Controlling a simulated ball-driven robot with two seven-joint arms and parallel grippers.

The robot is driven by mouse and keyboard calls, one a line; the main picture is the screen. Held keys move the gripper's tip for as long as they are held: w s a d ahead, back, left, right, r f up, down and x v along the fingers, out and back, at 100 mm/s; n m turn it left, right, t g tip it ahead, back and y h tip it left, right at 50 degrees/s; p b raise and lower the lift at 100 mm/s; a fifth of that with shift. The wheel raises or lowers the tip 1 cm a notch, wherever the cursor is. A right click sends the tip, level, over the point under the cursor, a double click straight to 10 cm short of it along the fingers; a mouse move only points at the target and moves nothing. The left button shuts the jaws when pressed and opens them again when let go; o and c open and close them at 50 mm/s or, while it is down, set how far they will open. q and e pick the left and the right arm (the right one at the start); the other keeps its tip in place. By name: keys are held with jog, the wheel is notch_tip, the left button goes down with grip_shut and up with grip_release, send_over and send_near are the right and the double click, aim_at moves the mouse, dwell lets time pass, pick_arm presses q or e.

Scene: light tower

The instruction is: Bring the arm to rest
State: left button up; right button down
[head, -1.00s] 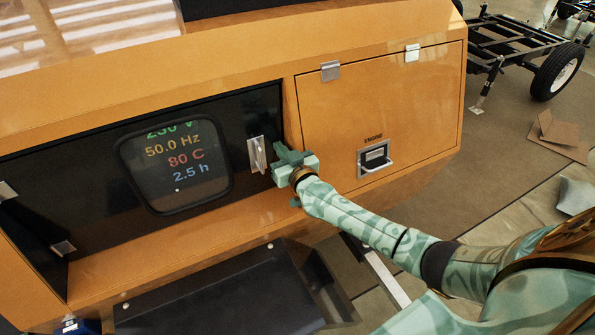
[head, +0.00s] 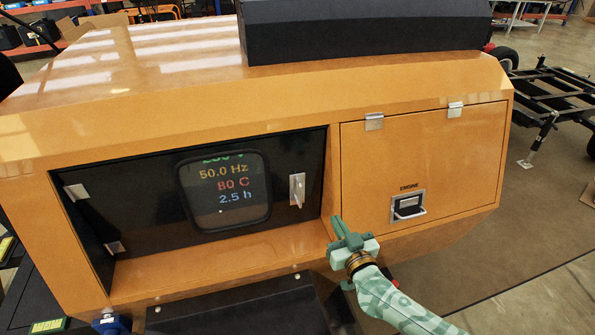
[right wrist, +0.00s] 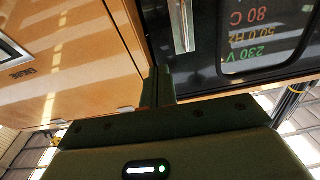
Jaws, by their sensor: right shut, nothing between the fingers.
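My right gripper (head: 346,232) is shut and empty. In the head view it is in front of the orange housing, below and right of the silver handle (head: 297,190) on the black panel. It looks apart from the handle. In the right wrist view the closed fingers (right wrist: 158,85) point toward the panel, with the handle (right wrist: 183,25) beyond them. My right forearm (head: 400,305) comes in from the lower right. My left gripper is not in view.
The orange housing (head: 290,262) has a recessed display (head: 225,190) reading 50.0 Hz, 80 C and 2.5 h. A closed door marked ENGINE (head: 420,160) with a latch (head: 408,206) lies to the right. A black trailer frame (head: 550,90) stands farther right. Floor is free at the lower right.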

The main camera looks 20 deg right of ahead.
jog(key=s+f+n+g, duration=0.1)
jog(key=s+f+g, duration=0.2)
jog(key=s+f, duration=0.3)
jog(key=s+d+f+n+g+y, duration=0.1)
jog(key=s+f+g, duration=0.2)
jog(key=f, duration=1.1)
jog(key=s+f+n+g+b, duration=0.1)
jog(key=s+f+g, duration=0.2)
jog(key=s+f, duration=0.5)
jog(key=shift+s+d+f+g+y, duration=0.15)
jog(key=shift+f+g, duration=0.05)
jog(key=shift+f, duration=0.3)
jog(key=shift+s+d+f+g+y, duration=0.1)
jog(key=shift+s+f+g+y, duration=0.1)
jog(key=shift+f, duration=0.3)
jog(key=s+a+f+g, duration=0.1)
jog(key=s+f+g, duration=0.2)
jog(key=s, duration=1.2)
jog(key=s+a+f+n+g+h+b, duration=0.1)
jog(key=s+f+g, duration=0.3)
jog(key=s+f, duration=0.4)
jog(key=s+a, duration=0.1)
jog(key=s, duration=0.5)
jog(key=shift+s+a+f, duration=0.15)
jog(key=shift+s+f, duration=0.2)
jog(key=shift+f, duration=0.05)
